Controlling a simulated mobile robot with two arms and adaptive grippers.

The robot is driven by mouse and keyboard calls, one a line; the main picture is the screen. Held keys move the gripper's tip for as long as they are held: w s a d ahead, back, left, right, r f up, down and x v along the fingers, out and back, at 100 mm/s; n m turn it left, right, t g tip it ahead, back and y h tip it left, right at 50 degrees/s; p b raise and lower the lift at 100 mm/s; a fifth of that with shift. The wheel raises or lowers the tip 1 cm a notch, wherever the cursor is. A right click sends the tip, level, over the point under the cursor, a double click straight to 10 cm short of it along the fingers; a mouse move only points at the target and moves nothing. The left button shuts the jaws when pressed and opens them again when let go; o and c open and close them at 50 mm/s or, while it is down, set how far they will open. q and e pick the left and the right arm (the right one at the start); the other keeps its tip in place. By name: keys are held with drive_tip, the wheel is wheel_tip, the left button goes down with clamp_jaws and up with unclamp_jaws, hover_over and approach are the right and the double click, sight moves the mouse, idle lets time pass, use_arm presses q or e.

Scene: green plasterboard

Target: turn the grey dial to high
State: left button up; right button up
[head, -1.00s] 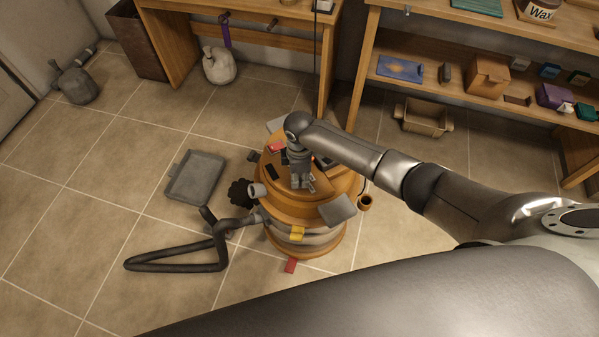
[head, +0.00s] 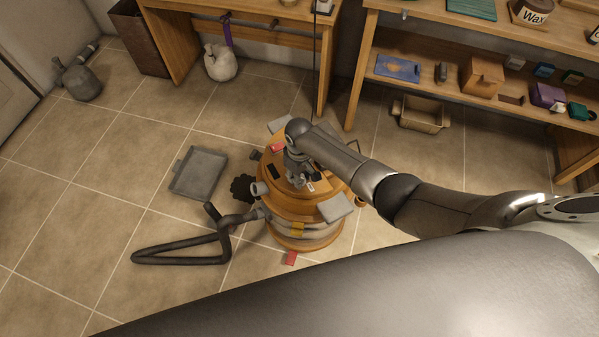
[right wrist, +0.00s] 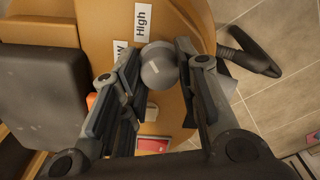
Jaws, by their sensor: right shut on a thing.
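The grey dial (right wrist: 160,72) is a round knob with a small pale mark, on the tan top of a round vacuum-like machine (head: 282,208). In the right wrist view, a white "High" label (right wrist: 143,22) lies above the dial. A second label (right wrist: 121,52), showing only "W", is partly hidden by a finger. My right gripper (right wrist: 155,56) is shut on the dial, one finger on each side. In the head view my right gripper (head: 299,179) reaches down onto the machine's top and hides the dial. My left gripper is not in view.
A dark hose (head: 185,257) bends out over the tiled floor left of the machine. A grey tray (head: 200,172) lies behind it. A wooden shelf unit (head: 440,88) and a bench (head: 270,14) stand at the back. The floor at left is mostly clear.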

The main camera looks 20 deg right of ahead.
drive_tip(key=shift+m, duration=0.6)
drive_tip(key=o, duration=1)
wheel_tip(320, 180, up, 12)
drive_tip(key=shift+r, duration=0.1)
idle(0.6)
